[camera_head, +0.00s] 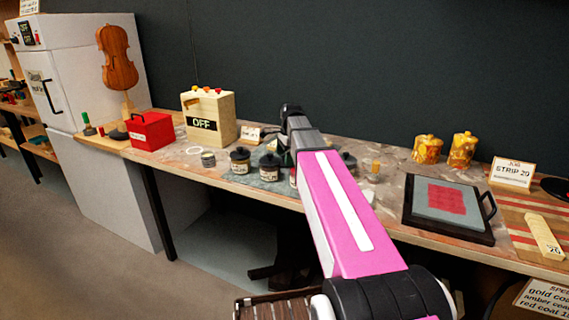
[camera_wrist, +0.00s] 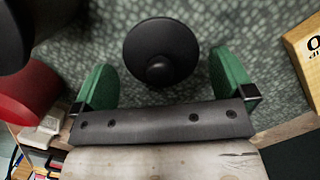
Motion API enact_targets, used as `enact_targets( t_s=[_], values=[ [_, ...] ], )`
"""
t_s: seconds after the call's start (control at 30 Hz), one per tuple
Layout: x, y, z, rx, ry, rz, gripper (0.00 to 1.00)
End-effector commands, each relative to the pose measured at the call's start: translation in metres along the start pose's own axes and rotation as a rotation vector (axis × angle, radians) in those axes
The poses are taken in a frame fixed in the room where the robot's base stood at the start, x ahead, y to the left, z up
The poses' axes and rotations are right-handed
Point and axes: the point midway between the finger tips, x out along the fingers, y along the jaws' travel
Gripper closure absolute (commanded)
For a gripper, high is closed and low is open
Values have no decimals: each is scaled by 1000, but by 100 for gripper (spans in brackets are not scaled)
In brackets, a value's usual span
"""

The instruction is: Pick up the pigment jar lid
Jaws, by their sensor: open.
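A round black lid with a small knob (camera_wrist: 160,45) shows from above in the wrist view. My gripper (camera_wrist: 163,82) is open, with one green finger on each side of the lid's near edge and gaps between them and it. I cannot tell whether the lid sits on a jar. In the head view, dark-lidded jars stand on the bench, one at the left (camera_head: 240,162) and one nearer my arm (camera_head: 270,168). My gripper (camera_head: 284,158) is there too, mostly hidden behind my pink arm. Which jar it is over is unclear.
In the wrist view, a red object (camera_wrist: 28,95) and a dark round shape (camera_wrist: 25,35) are close to the left finger. A wooden box marked OFF (camera_head: 208,115) stands behind the jars. A small can (camera_head: 208,158) is left of them. A black-framed tray (camera_head: 450,212) lies right.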

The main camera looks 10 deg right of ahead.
Motion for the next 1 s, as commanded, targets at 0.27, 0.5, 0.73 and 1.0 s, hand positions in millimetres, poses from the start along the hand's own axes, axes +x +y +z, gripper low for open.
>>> enact_targets(
  t_s=[0.27,0.5,0.73,1.0],
  values=[
    [14,0,0,0,0,-1,0],
    [14,0,0,0,0,-1,37],
    [14,0,0,0,0,-1,37],
    [-7,0,3,-1,0,-2,37]
  ],
)
